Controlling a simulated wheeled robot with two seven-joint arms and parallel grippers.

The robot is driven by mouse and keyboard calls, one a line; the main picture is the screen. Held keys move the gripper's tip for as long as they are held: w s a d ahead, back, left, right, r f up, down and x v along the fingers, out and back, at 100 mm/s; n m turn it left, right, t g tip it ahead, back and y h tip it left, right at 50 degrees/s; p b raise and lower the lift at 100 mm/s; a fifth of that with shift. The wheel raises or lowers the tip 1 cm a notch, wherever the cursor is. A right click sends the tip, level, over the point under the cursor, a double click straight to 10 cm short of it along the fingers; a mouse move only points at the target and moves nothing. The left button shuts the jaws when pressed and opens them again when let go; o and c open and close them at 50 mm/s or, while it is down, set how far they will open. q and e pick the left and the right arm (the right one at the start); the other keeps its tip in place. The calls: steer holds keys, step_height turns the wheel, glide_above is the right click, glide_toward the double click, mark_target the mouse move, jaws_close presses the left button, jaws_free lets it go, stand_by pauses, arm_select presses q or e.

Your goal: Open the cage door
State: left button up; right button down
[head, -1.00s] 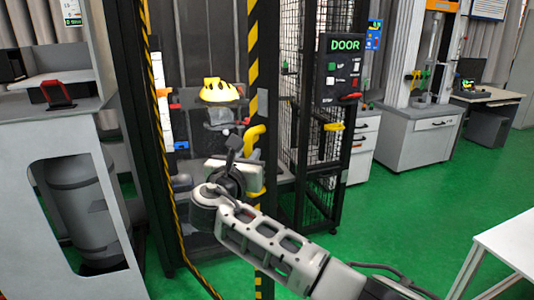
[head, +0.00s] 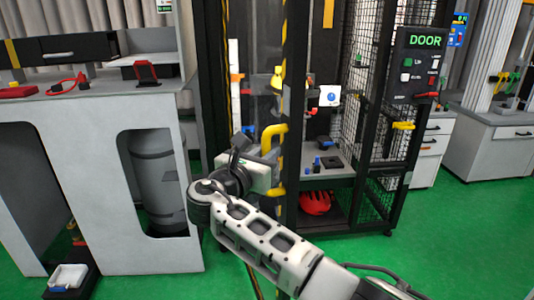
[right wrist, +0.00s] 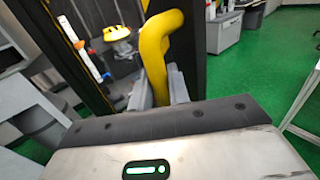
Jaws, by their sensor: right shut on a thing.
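The cage door (head: 291,110) is a dark frame with a see-through panel and a yellow-black striped edge. It stands partly open, with a gap to its right onto the cage inside. Its yellow bar handle (head: 273,137) also shows large in the right wrist view (right wrist: 153,50). My right gripper (head: 272,174) is shut on the handle near its lower part; the fingers are mostly hidden. My left gripper is not in view.
The cage (head: 349,100) holds a red helmet (head: 314,203) low down and a shelf (head: 330,177) with small items. A DOOR control panel (head: 419,65) hangs on its right side. A grey bench (head: 105,110) stands close on the left. Green floor is clear at right.

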steer(key=c, duration=1.4)
jaws_free()
steer(key=shift+w+a, duration=0.1)
steer(key=shift+w, duration=0.05)
steer(key=v, duration=0.7)
steer(key=shift+s+b, duration=0.3)
steer(key=shift+b, duration=0.1)
